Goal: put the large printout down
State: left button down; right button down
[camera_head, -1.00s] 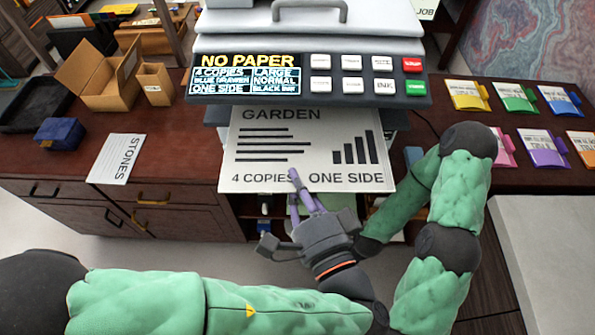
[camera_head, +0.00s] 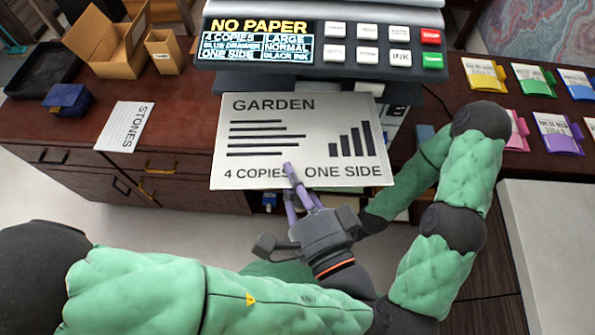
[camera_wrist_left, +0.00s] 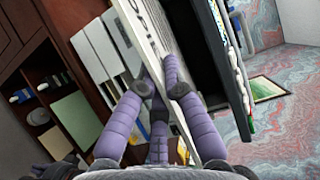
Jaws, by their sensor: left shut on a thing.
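The large printout (camera_head: 297,141), a white sheet reading GARDEN, 4 COPIES, ONE SIDE, shows face-on in front of the printer (camera_head: 320,45). My left gripper (camera_head: 297,178) is shut on its lower edge near the middle. In the left wrist view the printout (camera_wrist_left: 178,45) is edge-on between my purple fingers (camera_wrist_left: 158,80). The sheet hides part of the printer's lower front and the desk behind.
A smaller STONES sheet (camera_head: 124,127) lies on the desk at the left. A blue box (camera_head: 67,101), a black tray (camera_head: 44,72) and open cardboard boxes (camera_head: 107,40) stand behind it. Coloured folders (camera_head: 557,133) lie at the right. Bare desk (camera_head: 185,115) shows between STONES and printout.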

aim_at(307, 151)
pick_arm(q)
jog(key=shift+s+d+r+t+h, duration=0.2)
jog(key=shift+s+d+r+h, duration=0.1)
jog(key=shift+s+d+h, duration=0.15)
jog(key=shift+s+d+r+t+h, duration=0.25)
jog(key=shift+s+d+r, duration=0.1)
jog(key=shift+d, duration=0.2)
jog(key=shift+m, duration=0.3)
jog(key=w, duration=0.6)
jog(key=shift+w+f+p, duration=0.1)
jog(key=shift+w+p, duration=0.25)
jog(key=shift+w, duration=0.2)
